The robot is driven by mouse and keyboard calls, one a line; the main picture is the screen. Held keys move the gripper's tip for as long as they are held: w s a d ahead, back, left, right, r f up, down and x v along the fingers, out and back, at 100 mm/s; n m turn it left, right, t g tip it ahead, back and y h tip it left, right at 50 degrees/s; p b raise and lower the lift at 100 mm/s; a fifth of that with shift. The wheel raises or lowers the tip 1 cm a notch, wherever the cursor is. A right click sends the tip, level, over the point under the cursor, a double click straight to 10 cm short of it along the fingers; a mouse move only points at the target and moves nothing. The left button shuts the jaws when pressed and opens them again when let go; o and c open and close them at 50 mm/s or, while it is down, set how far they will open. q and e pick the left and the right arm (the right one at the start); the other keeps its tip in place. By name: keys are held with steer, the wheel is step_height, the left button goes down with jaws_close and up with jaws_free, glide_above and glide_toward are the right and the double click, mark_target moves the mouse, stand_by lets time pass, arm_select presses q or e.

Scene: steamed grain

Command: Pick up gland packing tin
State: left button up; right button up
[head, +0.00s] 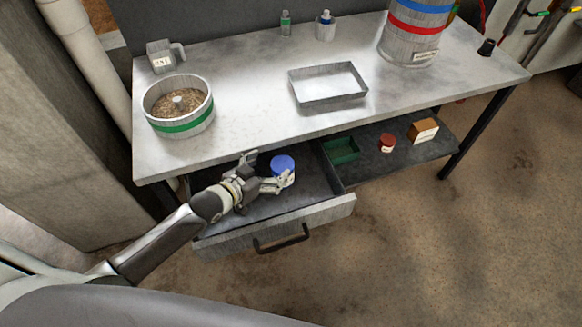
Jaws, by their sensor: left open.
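A round blue-topped tin (283,165), likely the gland packing tin, sits in the open drawer (318,212) under the bench. I can read no label on it. My left gripper (268,170) reaches into the drawer from the left. Its fingers are spread, one behind and left of the tin, the other across its near side. It is open and close to the tin, and I cannot tell whether it touches. The near finger hides part of the tin's lower side. My right gripper is not in view.
The bench top (245,95) overhangs the drawer's back. On it stand a grain-filled drum (180,128), a metal tray (330,99) and a striped vessel (408,45). The lower shelf (375,165) holds a green tray (341,152), a red tin (388,140) and a brown box (423,133).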

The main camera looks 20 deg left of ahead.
mark_target(275, 174)
arm_select(q)
steer(key=f+b, duration=0.1)
steer(key=f, duration=0.1)
steer(key=f+b, duration=0.2)
steer(key=shift+s+a+f+b, duration=0.1)
steer(key=shift+s+b, duration=0.1)
steer(key=shift+b, duration=0.1)
steer(key=shift+w+f+b, duration=0.15)
steer(key=shift+f+b, duration=0.3)
steer(key=shift+f, duration=0.1)
steer(key=shift+x, duration=3.75)
steer(key=c, duration=1.1)
steer(key=shift+c, duration=1.2)
steer(key=shift+r, duration=0.2)
